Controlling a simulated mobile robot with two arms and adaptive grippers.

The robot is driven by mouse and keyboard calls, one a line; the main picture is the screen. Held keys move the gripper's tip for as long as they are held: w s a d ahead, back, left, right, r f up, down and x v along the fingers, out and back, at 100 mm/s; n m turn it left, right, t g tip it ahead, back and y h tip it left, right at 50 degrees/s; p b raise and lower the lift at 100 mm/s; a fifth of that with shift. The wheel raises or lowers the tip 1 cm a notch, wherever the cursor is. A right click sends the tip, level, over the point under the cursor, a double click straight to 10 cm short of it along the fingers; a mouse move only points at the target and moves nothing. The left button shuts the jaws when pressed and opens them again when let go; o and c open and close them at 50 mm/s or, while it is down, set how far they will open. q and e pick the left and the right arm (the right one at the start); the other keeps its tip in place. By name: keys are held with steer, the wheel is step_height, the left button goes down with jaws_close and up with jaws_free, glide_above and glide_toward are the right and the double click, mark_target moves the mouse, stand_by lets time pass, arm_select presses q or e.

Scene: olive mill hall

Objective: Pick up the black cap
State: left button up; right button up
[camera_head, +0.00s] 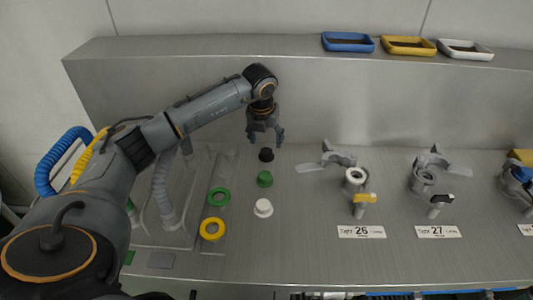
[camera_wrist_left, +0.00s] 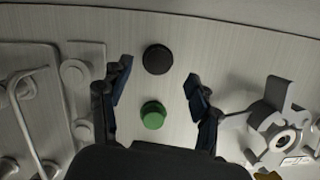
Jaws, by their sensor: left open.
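The black cap (camera_head: 266,155) stands on the metal worktop at the back of a short column of caps. In the left wrist view the black cap (camera_wrist_left: 157,59) shows as a dark disc, just beyond the fingertips and between their lines. My left gripper (camera_head: 265,140) is open and empty above and slightly behind the black cap in the head view. In the left wrist view its two fingers (camera_wrist_left: 157,80) are spread wide, apart from the cap. The green cap (camera_head: 264,178) stands in front of the black one; it also shows between the fingers in the left wrist view (camera_wrist_left: 153,115). My right gripper is not in view.
A white cap (camera_head: 263,208) stands in front of the green one. Grey holders with taps (camera_head: 355,179) stand right, by labels 26 and 27. Blue, yellow and white trays (camera_head: 348,42) sit on the raised ledge behind.

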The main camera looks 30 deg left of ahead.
mark_target(266, 151)
arm_select(q)
steer(key=x, duration=0.2)
steer(key=p+x, duration=0.1)
steer(key=shift+s+f, duration=0.2)
steer(key=shift+f, duration=0.25)
steer(key=shift+w+f, duration=0.15)
steer(key=shift+f, duration=0.35)
steer(key=c, duration=1.2)
